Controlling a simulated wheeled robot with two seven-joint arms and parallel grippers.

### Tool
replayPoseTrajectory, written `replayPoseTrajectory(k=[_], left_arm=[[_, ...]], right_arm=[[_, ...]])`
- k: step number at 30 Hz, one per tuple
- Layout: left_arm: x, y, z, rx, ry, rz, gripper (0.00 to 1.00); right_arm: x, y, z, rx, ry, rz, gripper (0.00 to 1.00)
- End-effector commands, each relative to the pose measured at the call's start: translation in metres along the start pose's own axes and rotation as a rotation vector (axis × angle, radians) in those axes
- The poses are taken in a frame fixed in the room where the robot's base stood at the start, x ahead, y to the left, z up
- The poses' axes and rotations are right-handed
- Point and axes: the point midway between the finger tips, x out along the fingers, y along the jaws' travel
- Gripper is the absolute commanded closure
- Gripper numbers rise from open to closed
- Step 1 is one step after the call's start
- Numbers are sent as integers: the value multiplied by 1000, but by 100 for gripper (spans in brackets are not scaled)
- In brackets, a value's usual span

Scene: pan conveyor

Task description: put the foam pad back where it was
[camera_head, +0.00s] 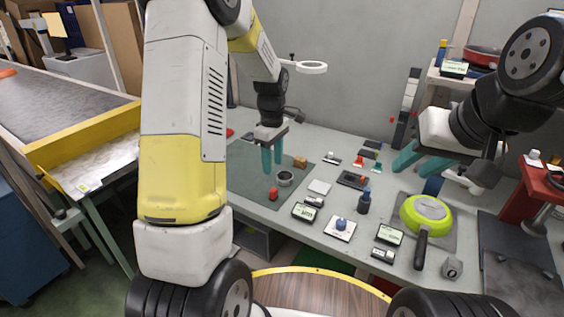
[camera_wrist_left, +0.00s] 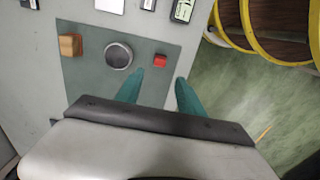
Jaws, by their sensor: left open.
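I cannot tell for sure which thing is the foam pad. A thin pale square (camera_head: 319,187) lies flat on the table just right of the dark green mat (camera_head: 243,163). My left gripper (camera_head: 272,162) is open and empty, pointing down over the mat. In the left wrist view its two teal fingers (camera_wrist_left: 158,90) stand apart near the mat's edge, with a red block (camera_wrist_left: 160,60) just ahead. A round metal tin (camera_wrist_left: 118,55) and a wooden block (camera_wrist_left: 70,45) are also on the mat. My right gripper (camera_head: 420,162) looks open and empty above the table's right side.
A green pan (camera_head: 426,210) lies at the right on a grey mat. A red stand (camera_head: 543,185) is far right. A conveyor (camera_head: 60,107) runs at the left.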

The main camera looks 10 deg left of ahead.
Motion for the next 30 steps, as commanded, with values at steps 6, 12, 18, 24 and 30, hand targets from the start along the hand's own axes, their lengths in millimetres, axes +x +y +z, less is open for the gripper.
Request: replayPoseTrajectory(k=[6,12,18,24,30], left_arm=[[-38,-12,5,90,0,51,55],[-115,-62,27,391,32,195,55],[-169,-126,57,730,122,339,55],[-192,-186,85,1036,255,447,55],[-195,-216,100,1207,348,492,55]], right_arm=[[0,0,0,0,0,0,64],[0,0,0,0,0,0,64],[0,0,0,0,0,0,64],[0,0,0,0,0,0,64],[0,0,0,0,0,0,64]])
